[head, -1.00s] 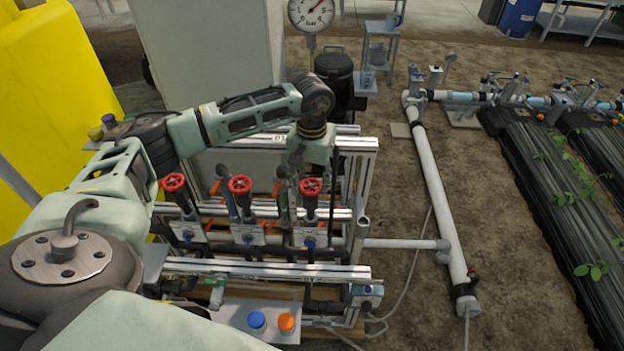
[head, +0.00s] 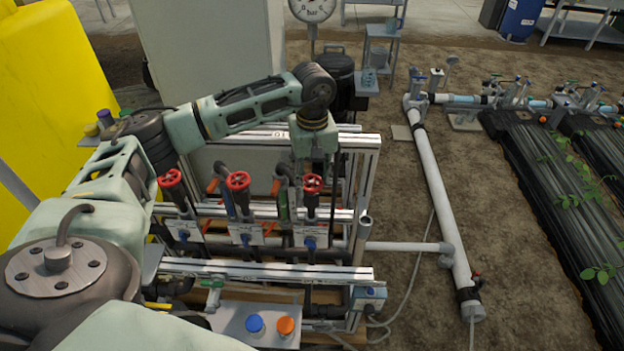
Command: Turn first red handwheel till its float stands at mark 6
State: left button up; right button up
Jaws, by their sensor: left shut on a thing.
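Three red handwheels stand in a row on the skid: a left one (head: 171,178), a middle one (head: 238,181) and a right one (head: 313,183). Each sits on a dark upright valve body above a white plate. My left gripper (head: 314,170) reaches down from above at the right handwheel and is shut on it; its fingertips are small and partly hard to make out. The left and middle handwheels are free. The float and its scale marks cannot be read at this size. My right gripper is not in view.
A metal rail (head: 270,268) runs in front of the valves. A shelf with a blue knob (head: 255,325) and an orange knob (head: 285,326) is at the front. A pressure gauge (head: 312,8) stands behind. White pipe (head: 435,195) and open soil lie right.

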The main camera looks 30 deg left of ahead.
aim_at(313, 181)
pick_arm(q)
jog(key=shift+w+n+b, duration=0.1)
jog(key=shift+n+b, duration=0.2)
jog(key=shift+n, duration=0.5)
jog(key=o, duration=1.1)
jog(key=shift+d, duration=0.1)
jog(key=shift+r, duration=0.1)
notch_tip(313, 181, up, 12)
dwell(0.8)
